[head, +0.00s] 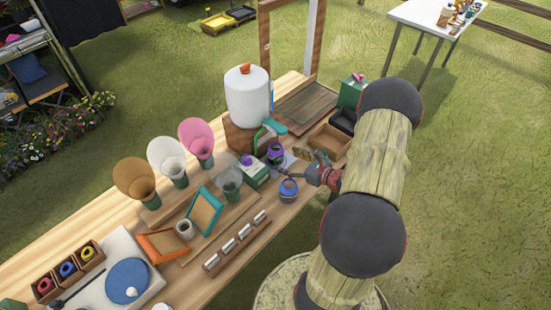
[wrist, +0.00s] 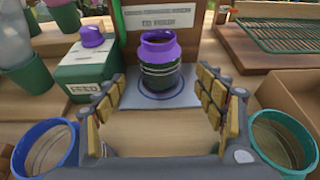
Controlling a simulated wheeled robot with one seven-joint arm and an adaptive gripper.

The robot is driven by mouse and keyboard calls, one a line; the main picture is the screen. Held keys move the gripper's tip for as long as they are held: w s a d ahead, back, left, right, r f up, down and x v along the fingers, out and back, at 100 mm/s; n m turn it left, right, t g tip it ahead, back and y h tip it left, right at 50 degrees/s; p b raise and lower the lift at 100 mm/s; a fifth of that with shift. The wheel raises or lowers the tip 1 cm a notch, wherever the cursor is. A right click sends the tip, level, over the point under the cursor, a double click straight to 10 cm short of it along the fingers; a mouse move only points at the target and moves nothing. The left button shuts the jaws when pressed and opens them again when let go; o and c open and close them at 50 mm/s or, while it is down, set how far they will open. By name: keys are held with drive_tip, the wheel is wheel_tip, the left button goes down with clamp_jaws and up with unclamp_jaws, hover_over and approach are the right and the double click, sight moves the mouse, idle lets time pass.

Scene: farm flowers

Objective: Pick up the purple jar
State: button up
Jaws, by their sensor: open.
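The purple jar (wrist: 160,62) stands upright in the wrist view, with a purple neck and rim and a dark green body with pale bands. It sits on a grey-blue square mat (wrist: 186,96) with a dark ring. It also shows in the head view (head: 276,152) near the table's right end. My gripper (wrist: 164,84) is open, with one finger to each side of the jar's line. The jar is ahead of the fingers, and nothing is held between them. In the head view my gripper (head: 303,165) is small and partly hidden by my arm.
A green and white feed box (wrist: 90,70) with a purple knob stands left of the jar. A wooden sign board (wrist: 180,22) is behind it. A wire rack (wrist: 282,35) and cardboard box (wrist: 285,92) are right. Blue (wrist: 45,146) and teal (wrist: 284,140) rings show low at both sides.

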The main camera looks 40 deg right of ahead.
sight(276, 155)
drive_tip(key=shift+x, duration=0.8)
drive_tip(key=shift+b+x, duration=0.7)
drive_tip(key=shift+x, duration=2.3)
drive_tip(key=shift+c, duration=1.4)
drive_tip(key=c, duration=1.1)
drive_tip(key=shift+c, duration=0.7)
drive_tip(key=shift+r, duration=0.1)
